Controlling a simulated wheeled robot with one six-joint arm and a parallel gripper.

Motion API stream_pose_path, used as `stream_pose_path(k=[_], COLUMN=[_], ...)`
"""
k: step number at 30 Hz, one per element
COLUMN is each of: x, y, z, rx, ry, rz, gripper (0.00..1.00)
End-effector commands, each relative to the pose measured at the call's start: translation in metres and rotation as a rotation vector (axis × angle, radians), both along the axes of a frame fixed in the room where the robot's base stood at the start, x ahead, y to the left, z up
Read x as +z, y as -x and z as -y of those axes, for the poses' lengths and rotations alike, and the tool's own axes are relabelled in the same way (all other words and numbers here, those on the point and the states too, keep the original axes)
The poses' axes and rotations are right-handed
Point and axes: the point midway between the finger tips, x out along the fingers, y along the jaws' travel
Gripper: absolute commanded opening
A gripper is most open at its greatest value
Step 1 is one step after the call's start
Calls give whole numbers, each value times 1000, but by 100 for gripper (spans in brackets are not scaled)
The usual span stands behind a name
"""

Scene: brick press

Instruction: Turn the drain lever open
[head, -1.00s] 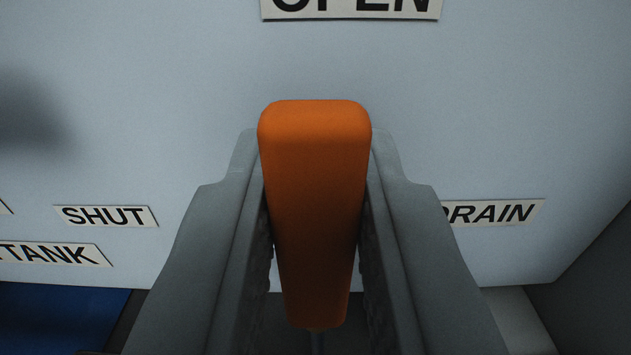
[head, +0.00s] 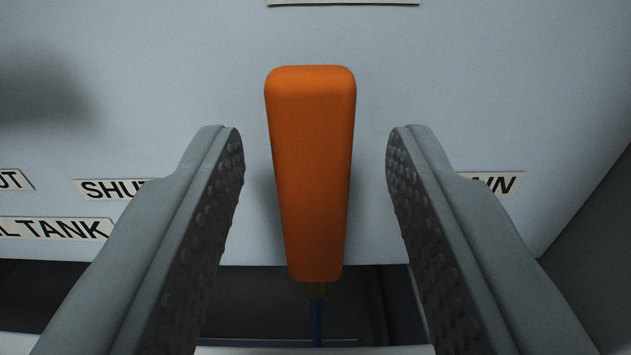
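The drain lever is an orange handle (head: 311,175) in the middle of the head view, pointing up toward the plate at the top edge, whose lettering is cut off now. My gripper (head: 315,145) is open, with one grey finger on each side of the lever. Clear gaps show between the lever and both fingers. The drain label (head: 500,184) is at the right, partly hidden behind the right finger. The shut label (head: 110,189) is at the left, partly hidden behind the left finger.
A pale panel (head: 480,70) fills the background behind the lever. A tank label (head: 60,229) is at the lower left. A dark recess (head: 250,300) lies below the panel, with a thin blue line under the lever. A dark wall (head: 600,240) stands at the right.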

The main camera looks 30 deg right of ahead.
Motion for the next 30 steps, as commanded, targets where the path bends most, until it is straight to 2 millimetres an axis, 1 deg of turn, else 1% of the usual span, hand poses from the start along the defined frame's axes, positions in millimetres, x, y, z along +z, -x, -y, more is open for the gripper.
stream_pose_path(k=[15,21,25,30], x=[-1,-1,-1,-1], y=[85,113,125,131], z=[-58,-77,-85,-89], rx=[1,1,1,0], ry=[-1,-2,-1,-2], rz=[-4,-5,-4,-2], gripper=[40,40,40,40])
